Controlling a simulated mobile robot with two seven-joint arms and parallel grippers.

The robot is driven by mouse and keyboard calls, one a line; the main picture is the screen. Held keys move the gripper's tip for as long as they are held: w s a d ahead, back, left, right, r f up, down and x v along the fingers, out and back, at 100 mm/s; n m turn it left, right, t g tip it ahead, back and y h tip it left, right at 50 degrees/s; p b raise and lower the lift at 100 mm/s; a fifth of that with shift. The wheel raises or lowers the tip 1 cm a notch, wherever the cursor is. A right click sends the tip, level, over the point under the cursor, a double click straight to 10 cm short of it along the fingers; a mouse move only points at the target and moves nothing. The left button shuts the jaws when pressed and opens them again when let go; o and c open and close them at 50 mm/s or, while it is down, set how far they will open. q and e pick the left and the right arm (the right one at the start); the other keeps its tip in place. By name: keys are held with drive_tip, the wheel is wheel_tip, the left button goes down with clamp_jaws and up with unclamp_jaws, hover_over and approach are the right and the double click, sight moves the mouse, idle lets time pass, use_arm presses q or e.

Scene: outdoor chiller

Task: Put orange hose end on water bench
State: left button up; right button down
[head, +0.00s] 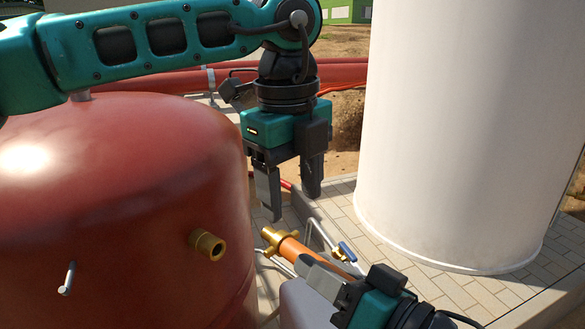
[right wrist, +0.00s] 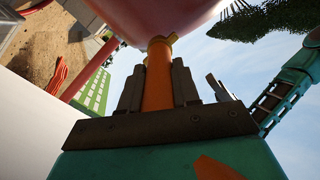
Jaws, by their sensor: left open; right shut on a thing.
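The orange hose end (head: 290,246) has a brass fitting at its tip and shows just below the middle of the head view. My right gripper (head: 315,267) is shut on it, with the brass tip sticking out toward the red tank. In the right wrist view, the orange hose end (right wrist: 158,75) stands between the two fingers of my right gripper (right wrist: 158,88). My left gripper (head: 290,200) is open and empty, pointing down above and behind the brass tip. I cannot make out the water bench for certain.
A large red tank (head: 110,200) with a brass outlet (head: 207,245) fills the left. A white cylinder (head: 460,120) stands on pale paving (head: 340,205) at the right. A blue-handled valve (head: 346,252) is close beside the hose end. Red pipes (head: 345,75) run behind.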

sight(295, 242)
use_arm(q)
drive_tip(key=f, duration=0.9)
drive_tip(key=shift+w+d, duration=0.2)
drive_tip(key=shift+d, duration=0.05)
clamp_jaws()
use_arm(e)
drive_tip(key=shift+a, duration=0.1)
use_arm(q)
drive_tip(key=shift+r, duration=0.1)
use_arm(e)
drive_tip(key=c, duration=1.1)
unclamp_jaws()
drive_tip(key=shift+s, duration=0.1)
drive_tip(key=o, duration=0.4)
drive_tip(key=shift+c, duration=0.2)
